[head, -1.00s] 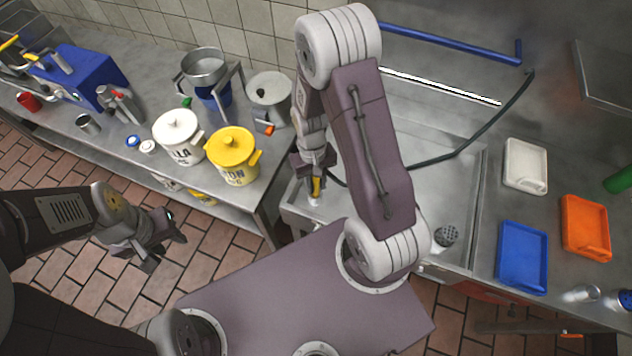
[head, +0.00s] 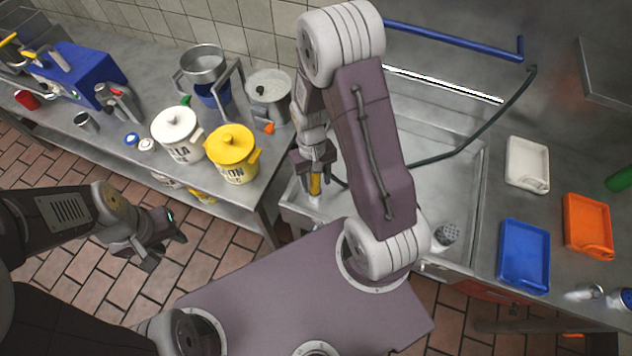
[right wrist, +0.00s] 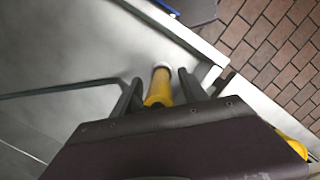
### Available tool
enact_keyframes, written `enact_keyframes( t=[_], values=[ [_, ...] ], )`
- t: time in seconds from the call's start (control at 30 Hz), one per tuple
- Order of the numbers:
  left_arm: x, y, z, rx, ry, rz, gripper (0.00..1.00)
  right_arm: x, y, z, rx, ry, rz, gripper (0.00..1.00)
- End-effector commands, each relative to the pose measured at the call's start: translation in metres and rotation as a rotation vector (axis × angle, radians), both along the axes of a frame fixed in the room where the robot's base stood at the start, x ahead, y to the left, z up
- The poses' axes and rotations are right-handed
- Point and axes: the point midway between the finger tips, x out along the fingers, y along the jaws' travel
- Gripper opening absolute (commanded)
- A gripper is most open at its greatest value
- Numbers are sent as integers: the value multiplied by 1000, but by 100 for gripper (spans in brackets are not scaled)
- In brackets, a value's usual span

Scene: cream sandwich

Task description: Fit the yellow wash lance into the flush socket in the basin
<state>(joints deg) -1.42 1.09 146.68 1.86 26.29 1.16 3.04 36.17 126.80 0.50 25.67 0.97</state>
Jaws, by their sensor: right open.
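The yellow wash lance (head: 315,184) is in the front left corner of the steel basin (head: 452,180), its pale end (head: 314,200) at the bottom in the head view. My right gripper (head: 314,167) is open around the lance. In the right wrist view its dark fingers (right wrist: 160,92) stand on either side of the lance (right wrist: 157,90), with narrow gaps. The flush socket cannot be made out, so I cannot tell whether the lance sits in it. My left gripper (head: 163,247) is open and empty above the tiled floor.
A dark hose (head: 470,143) runs across the basin behind my right arm. A yellow pot (head: 232,155) and a white pot (head: 177,134) stand on the left counter. White (head: 527,165), orange (head: 587,226) and blue (head: 524,257) trays lie on the right.

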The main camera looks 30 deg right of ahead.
Motion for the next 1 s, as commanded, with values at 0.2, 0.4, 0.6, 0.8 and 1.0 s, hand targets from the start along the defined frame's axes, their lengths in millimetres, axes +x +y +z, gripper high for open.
enact_keyframes(
  t=[0.2, 0.4, 0.6, 0.8, 1.0],
  values=[
    [0, 0, 2, 0, 0, 0, 36, 9, -1, 50, -1, -7, 0, 51],
    [0, 0, 3, 0, 0, 0, 36, 12, -1, 74, 0, -3, 0, 51],
    [0, 0, 3, 0, 0, 0, 36, 12, -1, 76, 0, -1, 0, 51],
    [0, 0, 3, 0, 0, 0, 36, 12, -1, 76, 0, -1, 0, 51],
    [0, 0, 3, 0, 0, 0, 36, 12, -1, 76, 0, -1, 0, 51]
  ],
)
